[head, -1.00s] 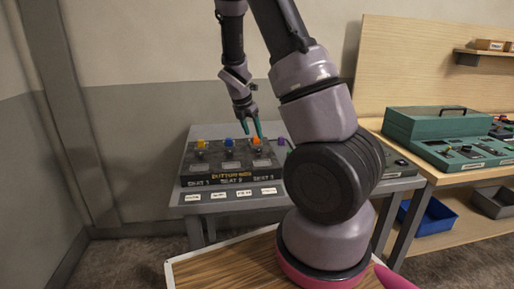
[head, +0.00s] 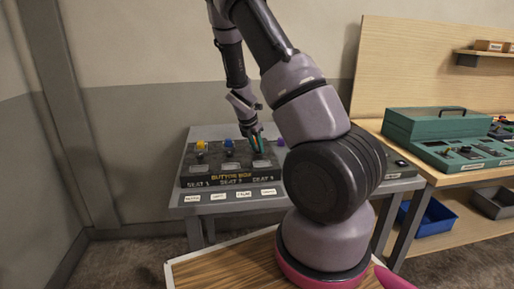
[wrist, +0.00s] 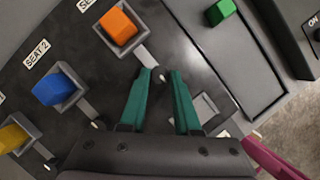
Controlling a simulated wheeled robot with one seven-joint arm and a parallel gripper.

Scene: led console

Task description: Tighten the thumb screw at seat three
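The button box (head: 222,181) lies on the grey table with its seats labelled in a row. In the wrist view the orange block (wrist: 118,26) sits in the third seat, whose label is partly cut off. A short grey strip (wrist: 148,57) runs from that seat to a small pale screw (wrist: 162,77). My gripper (wrist: 162,73) has its teal fingers on either side of this screw, with a narrow gap showing between the tips. Contact is not visible. In the head view my gripper (head: 255,143) is low over seat three and hides most of the orange block.
The blue block (wrist: 56,89) in seat two and the yellow block (wrist: 12,137) in seat one stand to the left, each with a similar strip. A green block (wrist: 220,11) is at the upper right. A teal case (head: 437,123) stands on the right bench.

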